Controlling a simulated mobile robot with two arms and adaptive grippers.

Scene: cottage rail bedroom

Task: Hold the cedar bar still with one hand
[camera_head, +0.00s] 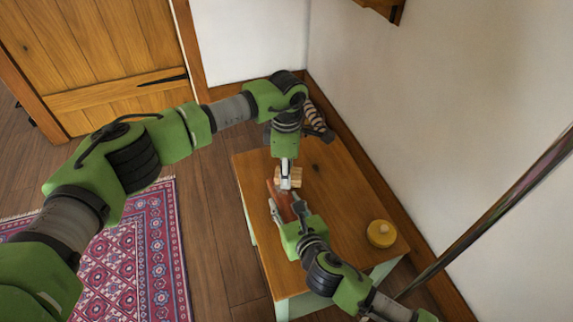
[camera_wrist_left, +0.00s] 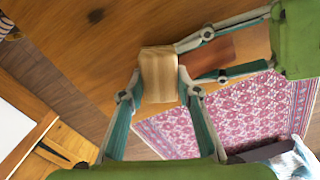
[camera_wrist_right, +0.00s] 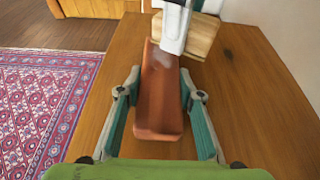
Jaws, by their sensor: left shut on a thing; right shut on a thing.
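The cedar bar (camera_wrist_right: 160,95) is a reddish-brown block on the small wooden table. It lies lengthwise between the fingers of my right gripper (camera_head: 288,209), which is shut on it. It also shows in the left wrist view (camera_wrist_left: 212,55). My left gripper (camera_head: 287,177) points down at the far end of the bar and is shut on a pale wooden block (camera_wrist_left: 158,75). That block (camera_wrist_right: 192,35) is beside or over the bar's far end; whether they touch is unclear. The left fingers hide part of the bar's far end.
A round yellow object (camera_head: 381,233) sits on the near right of the table (camera_head: 335,185). A striped object (camera_head: 317,119) is behind the table's far edge by the wall. A dark pole (camera_head: 490,215) slants across the right. A patterned rug (camera_head: 130,255) covers the floor left.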

